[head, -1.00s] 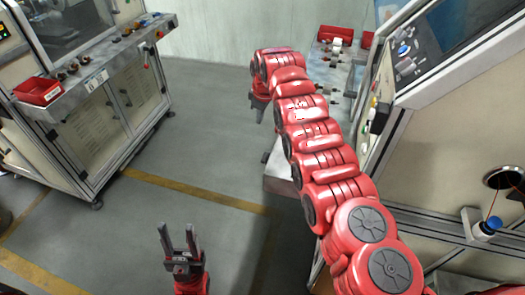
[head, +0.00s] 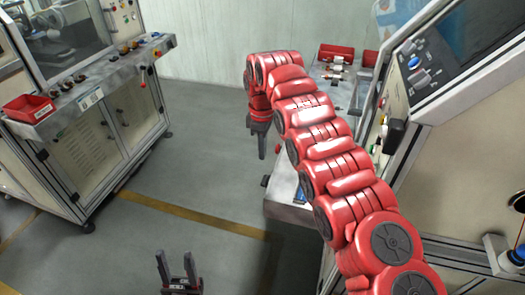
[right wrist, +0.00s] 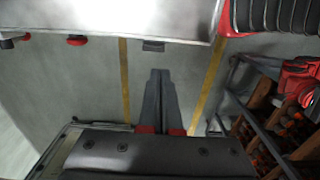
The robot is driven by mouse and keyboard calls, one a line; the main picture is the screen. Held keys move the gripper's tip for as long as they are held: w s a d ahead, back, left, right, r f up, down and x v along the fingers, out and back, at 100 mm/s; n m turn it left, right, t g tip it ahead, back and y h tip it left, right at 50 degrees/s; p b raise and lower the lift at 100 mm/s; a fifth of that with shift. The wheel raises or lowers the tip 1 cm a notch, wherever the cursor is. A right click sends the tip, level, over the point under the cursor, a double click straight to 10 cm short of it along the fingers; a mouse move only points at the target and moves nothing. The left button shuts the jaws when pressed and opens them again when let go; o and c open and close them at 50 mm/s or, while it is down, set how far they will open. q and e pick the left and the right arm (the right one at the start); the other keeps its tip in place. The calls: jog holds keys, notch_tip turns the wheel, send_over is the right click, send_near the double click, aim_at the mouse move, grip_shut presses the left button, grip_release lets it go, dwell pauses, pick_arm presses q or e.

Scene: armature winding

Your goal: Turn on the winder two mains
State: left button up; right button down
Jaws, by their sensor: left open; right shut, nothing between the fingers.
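Two winding machines show in the head view, and I cannot tell which is winder two. The right machine (head: 455,150) has a slanted panel with a blue knob (head: 413,62) and a dark box (head: 393,137) on its side. No mains switch is clearly identifiable. My right arm reaches across in front of this machine. My right gripper (head: 262,150) points down, shut and empty, left of the machine's bench; its closed fingers also show in the right wrist view (right wrist: 158,75). My left gripper (head: 176,262) is open and empty over the floor at the bottom.
The left machine (head: 95,130) has a shelf with knobs and a red tray (head: 28,107). The right machine's metal bench (head: 285,190) is partly hidden by my arm and carries a red bin (head: 336,53). The marked floor between the machines is clear.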

jog(key=p, duration=0.4)
send_near(262, 183)
notch_tip(262, 183, down, 6)
jog(key=shift+w+r, duration=0.1)
jog(key=shift+r, duration=0.15)
jog(key=shift+w+d+f, duration=0.1)
jog(key=shift+d+f, duration=0.05)
jog(key=shift+f, duration=0.6)
jog(key=shift+b, duration=0.3)
